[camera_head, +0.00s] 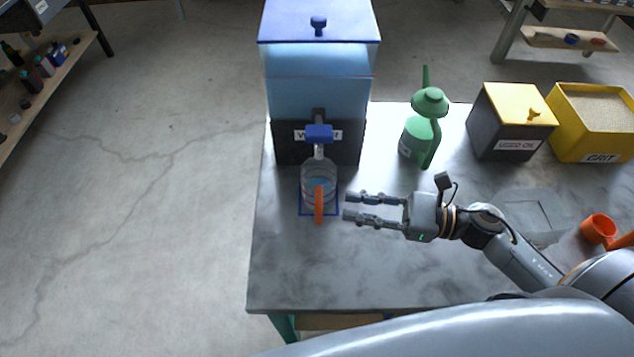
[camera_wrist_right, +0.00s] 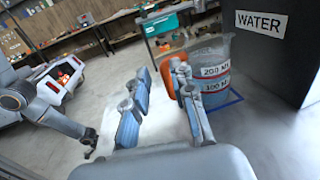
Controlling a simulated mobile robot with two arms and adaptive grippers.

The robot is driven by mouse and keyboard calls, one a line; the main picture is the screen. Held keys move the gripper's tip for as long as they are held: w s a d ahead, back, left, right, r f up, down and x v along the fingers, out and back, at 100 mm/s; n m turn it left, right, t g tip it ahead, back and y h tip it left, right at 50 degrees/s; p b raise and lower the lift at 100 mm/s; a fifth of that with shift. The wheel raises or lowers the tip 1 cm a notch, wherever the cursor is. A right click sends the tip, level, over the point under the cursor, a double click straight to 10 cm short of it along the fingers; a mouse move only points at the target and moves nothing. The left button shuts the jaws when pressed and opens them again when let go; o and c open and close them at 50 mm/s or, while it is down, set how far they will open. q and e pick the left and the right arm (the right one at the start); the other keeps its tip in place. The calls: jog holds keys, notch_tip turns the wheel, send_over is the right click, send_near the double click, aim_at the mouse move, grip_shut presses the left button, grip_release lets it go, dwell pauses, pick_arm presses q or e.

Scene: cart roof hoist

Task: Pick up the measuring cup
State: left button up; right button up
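The measuring cup (camera_head: 309,185) is clear, with an orange handle (camera_head: 319,205) turned toward me. It stands upright inside a blue square outline, under the dispenser's blue tap (camera_head: 319,133). The cup (camera_wrist_right: 213,72) also shows in the right wrist view, with measure labels on its side and its orange handle (camera_wrist_right: 167,76) partly hidden behind a finger. My right gripper (camera_head: 347,205) is open and empty, just right of the cup. Its fingers point left toward the handle and look apart from it. My left gripper does not show in the head view.
The water dispenser (camera_head: 318,90) stands behind the cup. A green can (camera_head: 418,140), a black used oil box (camera_head: 497,135) and a yellow grit box (camera_head: 590,142) stand further right. An orange mug (camera_head: 598,229) is near my right arm. The grey table (camera_head: 300,270) is clear in front.

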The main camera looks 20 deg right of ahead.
aim_at(318, 217)
notch_tip(318, 217, down, 6)
jog(key=shift+f, duration=0.25)
jog(key=shift+w+a+r, duration=0.15)
jog(key=shift+a+r, duration=0.05)
jog(key=shift+a, duration=0.2)
jog(key=p+x, duration=0.2)
jog(key=x, duration=0.4)
jog(key=shift+w+a, duration=0.1)
jog(key=shift+a, duration=0.05)
jog(key=shift+w+a, duration=0.1)
jog(key=shift+a, duration=0.1)
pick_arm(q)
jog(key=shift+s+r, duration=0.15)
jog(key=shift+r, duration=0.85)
pick_arm(e)
grip_shut()
